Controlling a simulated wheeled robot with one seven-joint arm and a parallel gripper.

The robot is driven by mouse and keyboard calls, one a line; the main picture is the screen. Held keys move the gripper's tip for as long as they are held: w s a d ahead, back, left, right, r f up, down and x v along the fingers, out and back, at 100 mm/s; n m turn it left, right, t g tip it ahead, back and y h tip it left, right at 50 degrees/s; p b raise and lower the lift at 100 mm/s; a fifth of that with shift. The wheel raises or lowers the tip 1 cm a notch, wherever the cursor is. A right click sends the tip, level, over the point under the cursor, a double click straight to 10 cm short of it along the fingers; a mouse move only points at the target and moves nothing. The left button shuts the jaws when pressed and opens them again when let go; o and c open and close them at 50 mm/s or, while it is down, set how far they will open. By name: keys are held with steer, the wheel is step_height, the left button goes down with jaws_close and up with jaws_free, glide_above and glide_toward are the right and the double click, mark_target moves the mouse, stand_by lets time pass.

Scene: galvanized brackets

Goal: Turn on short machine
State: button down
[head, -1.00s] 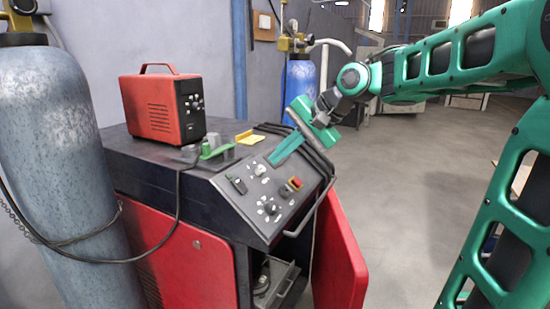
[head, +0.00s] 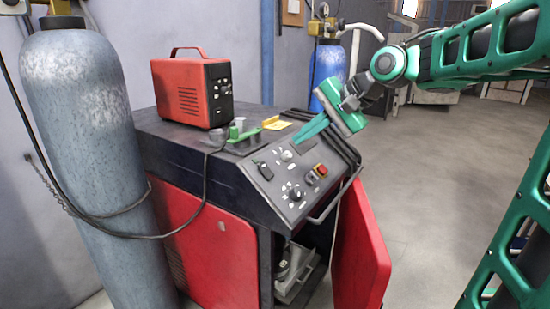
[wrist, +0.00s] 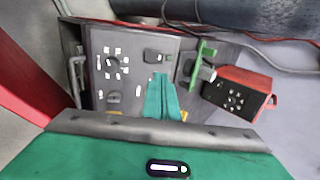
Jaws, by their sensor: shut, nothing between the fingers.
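A low black machine with red side panels (head: 222,252) stands in the middle of the head view. Its sloped grey control panel (head: 275,178) has a white-marked knob (head: 287,155), a black dial (head: 295,194), a dark switch (head: 263,170) and a red-and-yellow switch (head: 320,170). The panel also shows in the wrist view (wrist: 130,80). My gripper (head: 299,141) is shut and empty, its green fingers pointing down at the panel's upper part, close to the white-marked knob. In the wrist view the fingertips (wrist: 161,77) cover part of the panel; I cannot tell whether they touch it.
A small red box unit (head: 190,90) sits on the machine's top, beside a green item (head: 240,134) and a yellow item (head: 277,123). A grey gas cylinder (head: 85,150) stands left, a blue one (head: 328,68) behind. A red door (head: 360,245) hangs open.

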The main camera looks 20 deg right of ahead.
mark_target(264, 166)
steer(key=x, duration=1.4)
